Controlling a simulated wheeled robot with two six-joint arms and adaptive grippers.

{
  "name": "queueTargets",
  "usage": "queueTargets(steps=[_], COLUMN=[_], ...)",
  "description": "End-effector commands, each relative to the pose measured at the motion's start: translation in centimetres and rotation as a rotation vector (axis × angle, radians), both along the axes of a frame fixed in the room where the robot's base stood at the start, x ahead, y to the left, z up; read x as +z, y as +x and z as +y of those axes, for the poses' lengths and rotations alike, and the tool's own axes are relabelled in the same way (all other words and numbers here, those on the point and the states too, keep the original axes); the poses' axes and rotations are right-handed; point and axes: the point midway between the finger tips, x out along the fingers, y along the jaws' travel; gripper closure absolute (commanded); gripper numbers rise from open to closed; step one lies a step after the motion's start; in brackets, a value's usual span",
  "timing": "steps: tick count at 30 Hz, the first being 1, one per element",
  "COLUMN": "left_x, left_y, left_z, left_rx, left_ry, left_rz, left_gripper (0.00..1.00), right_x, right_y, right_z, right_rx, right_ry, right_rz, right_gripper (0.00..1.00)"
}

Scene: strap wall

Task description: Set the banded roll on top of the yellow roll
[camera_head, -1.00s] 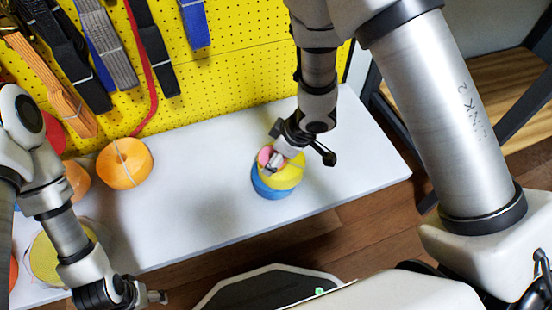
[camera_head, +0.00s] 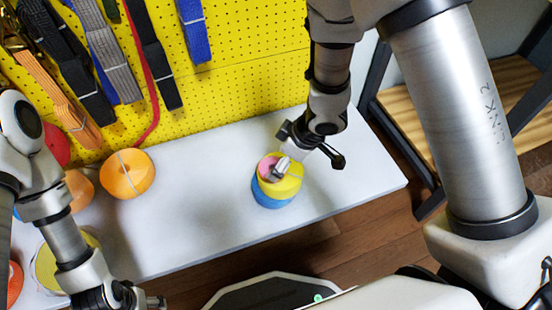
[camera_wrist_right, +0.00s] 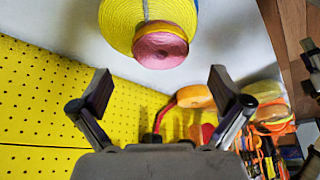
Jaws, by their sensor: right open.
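A small pink roll (camera_head: 268,165) rests on the yellow roll (camera_head: 290,184), off its centre, and the yellow roll stands on a blue roll (camera_head: 270,198). In the right wrist view the pink roll (camera_wrist_right: 160,46) is in front of the yellow roll (camera_wrist_right: 118,22), and a greyish band crosses the yellow roll. My right gripper (camera_head: 283,165) is beside the pink roll; its open fingers (camera_wrist_right: 160,84) hold nothing in the wrist view. An orange roll (camera_head: 127,173) with a thin pale band stands farther left. My left gripper (camera_head: 154,302) is at the bottom left, its jaws unclear.
The white shelf (camera_head: 200,225) is clear between the orange roll and the stack. Straps hang on the yellow pegboard (camera_head: 240,75) behind. More rolls, including a yellowish one (camera_head: 46,270), stand at the left, partly behind my left arm. A dark-framed wooden rack (camera_head: 485,110) is at the right.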

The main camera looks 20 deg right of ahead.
Motion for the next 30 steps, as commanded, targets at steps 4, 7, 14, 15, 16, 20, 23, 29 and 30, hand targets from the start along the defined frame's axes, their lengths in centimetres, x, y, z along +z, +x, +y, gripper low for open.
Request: queueTargets(steps=[4, 7, 14, 15, 16, 20, 23, 29, 30], left_x=[2.9, 3.7, 4.1, 4.0, 4.0, 3.9, 3.9, 4.0, 4.0], left_y=[0.0, 0.0, 0.0, 0.0, 0.0, 0.0, 0.0, 0.0, 0.0], left_z=[0.0, 0.0, 0.0, 0.0, 0.0, 0.0, 0.0, 0.0, 0.0], left_rx=[0.000, 0.000, 0.000, 0.000, 0.000, 0.000, 0.000, 0.000, 0.000], left_ry=[0.000, 0.000, 0.000, 0.000, 0.000, 0.000, 0.000, 0.000, 0.000], left_rz=[0.000, 0.000, 0.000, 0.000, 0.000, 0.000, 0.000, 0.000, 0.000], left_gripper=[0.25, 0.25, 0.25, 0.25, 0.25, 0.25, 0.25, 0.25, 0.25], right_x=[4.6, 6.2, 7.1, 7.1, 6.9, 3.6, -2.1, -11.7, -12.6], right_y=[-1.0, -1.5, -2.0, -2.0, -2.0, -3.6, -6.8, -16.3, -17.7], right_z=[-1.1, -1.7, -2.2, -2.2, -2.2, -2.2, -3.0, -7.9, -8.7], right_rx=[-0.003, -0.001, 0.000, 0.000, -0.003, -0.109, -0.323, -0.757, -0.803], right_ry=[0.002, 0.001, 0.000, 0.000, 0.002, 0.043, 0.074, -0.069, -0.104], right_rz=[-0.002, 0.000, 0.001, 0.001, 0.003, 0.075, 0.191, 0.357, 0.369], right_gripper=[0.00, 0.00, 0.00, 0.00, 0.00, 0.00, 0.00, 0.00, 0.00])
